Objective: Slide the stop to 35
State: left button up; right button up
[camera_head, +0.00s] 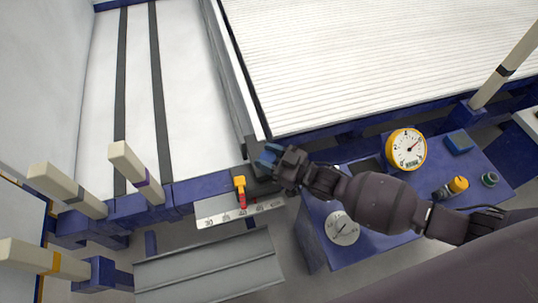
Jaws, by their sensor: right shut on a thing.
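The stop (252,149) is a dark grey block on the blue rail, beside the end of a long grey bar. A yellow pointer (240,183) with a red tip stands beside it, over the white scale plate (215,213). The red tip appears close to the 40 mark, with lower numbers to the left; the small print makes the exact reading uncertain. My right gripper (267,156) reaches in from the right and is shut on the stop, and its fingers partly hide the grip. My left gripper is not in view.
A blue bench at right carries a yellow dial gauge (406,149), a white dial (342,228), a yellow-topped knob (458,184) and a green ring (489,179). Cream posts (135,171) stand along the rail at left. A grey trough (210,268) lies below the scale.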

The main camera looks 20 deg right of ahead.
jog(key=a, duration=0.9)
jog(key=shift+a, duration=0.2)
jog(key=o, duration=1.3)
jog(key=shift+c, duration=0.2)
